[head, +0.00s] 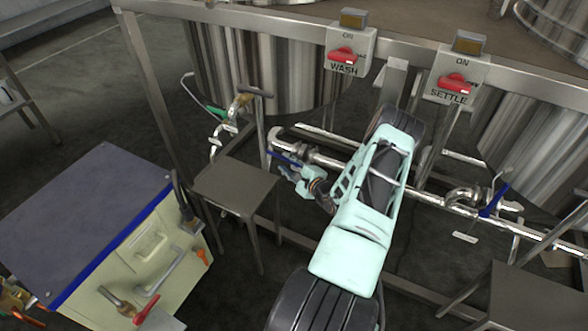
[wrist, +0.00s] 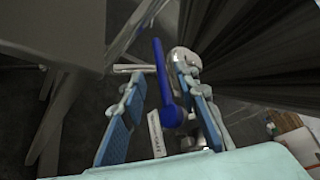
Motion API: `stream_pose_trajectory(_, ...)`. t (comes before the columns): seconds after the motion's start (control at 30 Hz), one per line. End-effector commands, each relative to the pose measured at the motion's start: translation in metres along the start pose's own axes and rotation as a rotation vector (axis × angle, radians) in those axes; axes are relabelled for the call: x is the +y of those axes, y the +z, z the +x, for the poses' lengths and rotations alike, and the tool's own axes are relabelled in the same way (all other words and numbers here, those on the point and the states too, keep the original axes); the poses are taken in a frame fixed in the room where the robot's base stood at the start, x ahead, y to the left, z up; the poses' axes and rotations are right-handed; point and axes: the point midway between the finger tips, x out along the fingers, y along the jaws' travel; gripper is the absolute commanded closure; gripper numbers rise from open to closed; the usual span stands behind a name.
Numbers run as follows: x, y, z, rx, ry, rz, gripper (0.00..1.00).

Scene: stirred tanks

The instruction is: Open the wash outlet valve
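The wash outlet valve's blue lever (head: 284,157) is on the metal pipe below the wash tank (head: 275,70), partly hidden by my gripper (head: 290,169) in the head view. In the wrist view, the blue lever (wrist: 164,82) runs lengthwise between the two fingers of my gripper (wrist: 160,80). The fingers are apart, one on each side of the lever, with a clear gap on the left. The lever's lower end looks closer to the right finger; whether they touch I cannot tell. A small label plate (wrist: 156,134) hangs beside the lever.
A second blue-handled valve (head: 492,203) is on the pipe at right, below the settle switch box (head: 457,80). The wash switch box (head: 347,55) is on the frame rail above. A small metal table (head: 235,186) stands just left of my gripper. A green-handled valve (head: 217,112) is further left.

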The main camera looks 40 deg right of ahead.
Motion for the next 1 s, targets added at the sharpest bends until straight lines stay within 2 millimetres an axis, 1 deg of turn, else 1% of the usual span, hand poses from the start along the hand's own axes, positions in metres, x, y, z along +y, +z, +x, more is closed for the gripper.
stream_pose_trajectory(0.03, -0.001, 0.000, -0.011, 0.002, 0.001, 0.001, 0.71)
stream_pose_trajectory(0.1, 0.000, -0.001, -0.024, 0.003, 0.000, 0.001, 0.71)
stream_pose_trajectory(0.2, -0.001, 0.000, -0.038, 0.001, 0.000, -0.001, 0.71)
stream_pose_trajectory(0.33, 0.000, 0.000, -0.049, 0.001, 0.000, 0.000, 0.71)
stream_pose_trajectory(0.47, 0.000, 0.000, -0.052, 0.000, 0.000, 0.000, 0.71)
stream_pose_trajectory(0.93, 0.000, 0.000, -0.051, 0.000, 0.000, 0.000, 0.71)
stream_pose_trajectory(1.0, -0.002, 0.004, -0.050, -0.009, 0.004, -0.005, 0.71)
